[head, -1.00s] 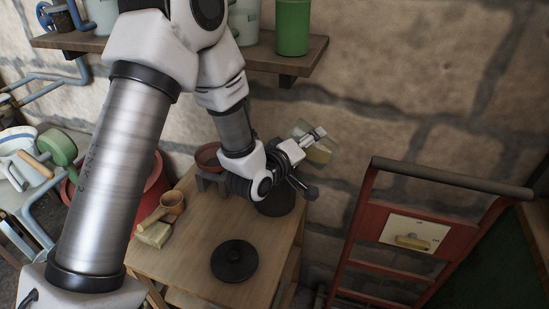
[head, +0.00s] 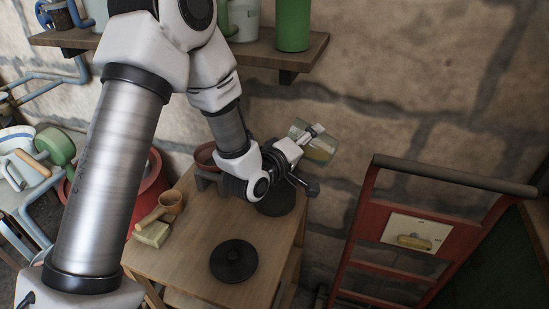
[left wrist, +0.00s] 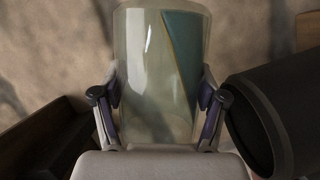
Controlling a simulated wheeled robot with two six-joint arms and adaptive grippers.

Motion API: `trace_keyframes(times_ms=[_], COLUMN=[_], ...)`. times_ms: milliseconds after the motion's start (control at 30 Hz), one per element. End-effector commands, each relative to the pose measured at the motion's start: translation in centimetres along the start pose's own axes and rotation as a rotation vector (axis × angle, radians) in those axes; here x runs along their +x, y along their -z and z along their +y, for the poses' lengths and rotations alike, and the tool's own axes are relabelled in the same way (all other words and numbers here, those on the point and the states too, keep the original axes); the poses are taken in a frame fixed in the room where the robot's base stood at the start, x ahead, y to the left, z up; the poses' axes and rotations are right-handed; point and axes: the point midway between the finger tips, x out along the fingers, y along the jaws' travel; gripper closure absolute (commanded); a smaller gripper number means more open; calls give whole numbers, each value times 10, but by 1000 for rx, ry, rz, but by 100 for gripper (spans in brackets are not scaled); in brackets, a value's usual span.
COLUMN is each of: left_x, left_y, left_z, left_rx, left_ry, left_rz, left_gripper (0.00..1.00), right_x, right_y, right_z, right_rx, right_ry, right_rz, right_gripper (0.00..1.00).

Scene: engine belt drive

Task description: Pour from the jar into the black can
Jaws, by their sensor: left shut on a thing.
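My left gripper (head: 301,147) is shut on a clear glass jar (head: 325,143) with something yellowish in it, held up at the back right of the table. The jar looks tilted in the head view. In the left wrist view the jar (left wrist: 160,75) sits between both fingers of the gripper (left wrist: 160,115), with a teal patch along its right side. The black can (head: 279,203) stands on the table below the gripper, partly hidden by it. In the left wrist view the can (left wrist: 290,115) is to the right of the jar. I cannot see liquid running. My right gripper is out of view.
A black round lid (head: 234,261) lies on the wooden table (head: 190,265). A red hand truck (head: 420,220) stands to the right. A shelf (head: 255,54) with a green canister (head: 293,25) hangs above.

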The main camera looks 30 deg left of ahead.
Motion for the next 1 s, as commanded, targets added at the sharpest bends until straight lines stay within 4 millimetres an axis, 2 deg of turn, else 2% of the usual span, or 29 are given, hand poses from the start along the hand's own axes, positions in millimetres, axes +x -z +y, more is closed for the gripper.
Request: trace_keyframes(times_ms=[1000], left_x=[-3], left_y=[7], left_z=[-2], left_rx=[-115], left_ry=[-48], left_rz=[-1], left_gripper=[97], right_x=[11], right_y=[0], right_z=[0], right_rx=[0], right_ry=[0], right_rz=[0], right_gripper=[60])
